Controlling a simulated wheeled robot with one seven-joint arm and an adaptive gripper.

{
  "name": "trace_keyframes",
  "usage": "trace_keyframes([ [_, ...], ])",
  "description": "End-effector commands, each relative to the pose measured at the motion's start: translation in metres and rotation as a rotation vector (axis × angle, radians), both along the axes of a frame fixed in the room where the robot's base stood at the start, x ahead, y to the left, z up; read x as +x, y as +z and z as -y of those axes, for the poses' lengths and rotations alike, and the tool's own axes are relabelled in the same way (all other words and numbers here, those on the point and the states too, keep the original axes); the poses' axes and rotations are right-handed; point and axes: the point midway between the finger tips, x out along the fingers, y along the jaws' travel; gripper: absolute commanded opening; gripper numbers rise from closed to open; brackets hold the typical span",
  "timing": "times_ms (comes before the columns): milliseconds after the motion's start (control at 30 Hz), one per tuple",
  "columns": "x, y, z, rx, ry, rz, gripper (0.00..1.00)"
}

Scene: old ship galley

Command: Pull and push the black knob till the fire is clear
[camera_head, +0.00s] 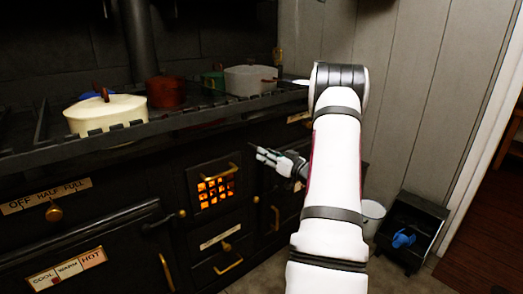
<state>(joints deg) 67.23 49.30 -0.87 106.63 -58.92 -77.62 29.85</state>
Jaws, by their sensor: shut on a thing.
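The fire (215,192) glows orange behind the barred window of a small square door on the front of the black stove (110,190). My gripper (262,156) is to the right of this door, at the stove front, with its fingers pointing left. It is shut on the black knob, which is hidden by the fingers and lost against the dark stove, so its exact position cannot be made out.
A cream pot (106,113), a red pot (165,92) and a white pot (250,80) stand on the stovetop behind a rail. Brass handles stick out from the stove front. A white bucket (372,215) and a black bin (412,228) stand on the floor at right.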

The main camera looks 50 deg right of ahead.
Motion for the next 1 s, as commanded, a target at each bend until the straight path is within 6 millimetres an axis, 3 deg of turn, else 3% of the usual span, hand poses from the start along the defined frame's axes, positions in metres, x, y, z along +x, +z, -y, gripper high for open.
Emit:
trace_keyframes([
  [233,0.000,-0.001,-0.001,0.000,0.001,-0.002,0.00],
  [267,0.000,-0.001,-0.001,0.000,0.001,-0.002,0.33],
  [333,0.000,-0.001,-0.001,0.001,0.001,-0.002,0.48],
  [733,-0.004,-0.001,-0.001,0.000,0.000,-0.001,0.49],
  [1000,-0.048,-0.001,-0.009,0.001,-0.004,-0.001,0.49],
])
